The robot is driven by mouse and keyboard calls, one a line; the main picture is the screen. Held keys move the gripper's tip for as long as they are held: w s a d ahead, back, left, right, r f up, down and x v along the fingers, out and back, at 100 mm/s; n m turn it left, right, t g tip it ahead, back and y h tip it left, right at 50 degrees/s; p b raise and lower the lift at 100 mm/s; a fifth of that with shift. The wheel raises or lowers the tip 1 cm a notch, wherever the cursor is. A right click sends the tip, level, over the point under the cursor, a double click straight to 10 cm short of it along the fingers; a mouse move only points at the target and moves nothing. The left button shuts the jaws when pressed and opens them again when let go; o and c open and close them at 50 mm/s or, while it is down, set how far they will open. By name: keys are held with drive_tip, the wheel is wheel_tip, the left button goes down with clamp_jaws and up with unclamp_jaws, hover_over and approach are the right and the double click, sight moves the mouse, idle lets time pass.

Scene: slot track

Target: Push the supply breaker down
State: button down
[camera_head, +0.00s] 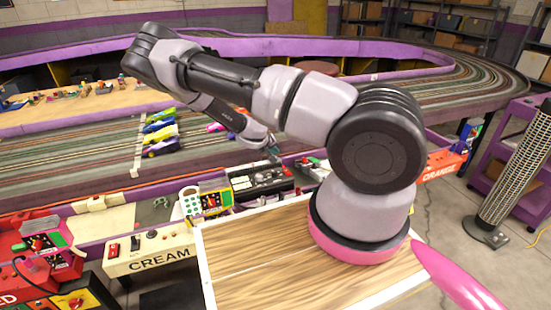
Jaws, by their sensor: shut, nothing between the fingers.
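My gripper (273,150) hangs at the end of my bent arm, near the back edge of a black control panel (246,183) with knobs and switches. It is small in the picture and partly dark against the track. It looks empty, and its fingers appear together. I cannot tell if it touches the panel. I cannot pick out the supply breaker for certain; the small controls on the panel and on the yellow-trimmed box (214,203) to its left are too small to read.
A white cup with green dots (190,201) stands left of the yellow-trimmed box. A cream box marked CREAM (150,250) and red boxes (38,240) are at left. Toy cars (160,133) sit on the slot track (60,160). An orange box (440,163) is at right.

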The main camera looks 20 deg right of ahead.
drive_tip(key=shift+f, duration=0.4)
drive_tip(key=shift+f, duration=0.35)
idle(0.6)
drive_tip(key=shift+r, duration=0.1)
drive_tip(key=shift+r, duration=0.7)
drive_tip(key=shift+r, duration=2.5)
